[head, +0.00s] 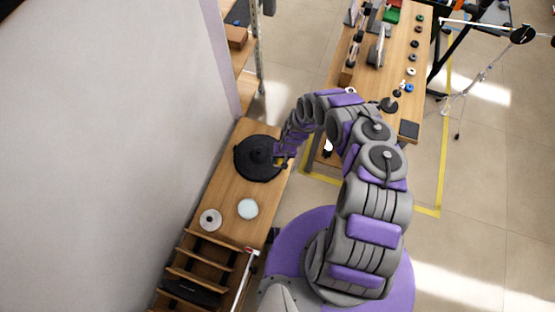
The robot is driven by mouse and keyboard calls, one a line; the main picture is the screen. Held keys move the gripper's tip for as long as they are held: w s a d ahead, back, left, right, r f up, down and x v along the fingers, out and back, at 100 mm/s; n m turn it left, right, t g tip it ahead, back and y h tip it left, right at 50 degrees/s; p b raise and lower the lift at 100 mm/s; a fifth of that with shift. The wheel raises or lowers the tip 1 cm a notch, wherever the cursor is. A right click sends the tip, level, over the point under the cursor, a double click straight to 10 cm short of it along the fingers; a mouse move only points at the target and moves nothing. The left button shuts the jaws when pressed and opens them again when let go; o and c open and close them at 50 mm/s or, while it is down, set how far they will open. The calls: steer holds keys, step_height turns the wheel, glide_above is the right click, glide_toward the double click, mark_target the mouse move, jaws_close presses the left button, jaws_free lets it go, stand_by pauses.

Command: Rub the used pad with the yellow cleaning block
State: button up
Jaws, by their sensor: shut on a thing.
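My arm reaches from the lower right over to the wooden bench, and my gripper (281,157) is at the right side of a large black round piece (250,169) on that bench. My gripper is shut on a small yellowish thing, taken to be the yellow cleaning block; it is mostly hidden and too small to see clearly. I cannot tell whether it touches the black piece. A pale round pad (248,208) and a grey-white disc with a dark centre (210,220) lie nearer on the bench. I cannot tell which pad is the used one.
A wooden rack (199,267) with slots stands at the near end of the bench. The white wall (120,130) runs close along the left. A second wooden table (392,60) with small discs and tools is at the back right. A tripod (465,90) stands beyond it.

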steer(key=shift+f, duration=0.15)
steer(key=shift+w+b+x, duration=0.15)
steer(key=shift+b+x, duration=0.8)
steer(key=shift+x, duration=0.2)
steer(key=shift+w+b+x, duration=0.2)
steer(key=shift+b+x, duration=0.75)
steer(key=shift+x, duration=0.25)
steer(key=shift+w+b+x, duration=0.15)
steer(key=shift+b+x, duration=0.8)
steer(key=shift+x, duration=0.2)
steer(key=shift+b+x, duration=0.6)
steer(key=shift+x, duration=0.25)
steer(key=shift+w, duration=0.2)
steer(key=shift+w+d+b, duration=0.3)
steer(key=shift+w+b, duration=0.05)
steer(key=shift+w, duration=0.55)
steer(key=shift+w+d+b, duration=0.3)
steer(key=shift+w, duration=0.55)
steer(key=shift+w+d+b, duration=0.25)
steer(key=shift+w+b, duration=0.3)
steer(key=shift+w, duration=0.3)
steer(key=shift+w+d+b, duration=0.3)
steer(key=shift+w+b, duration=0.2)
steer(key=shift+w, duration=0.35)
steer(key=shift+d+p, duration=0.1)
steer(key=shift+p, duration=0.2)
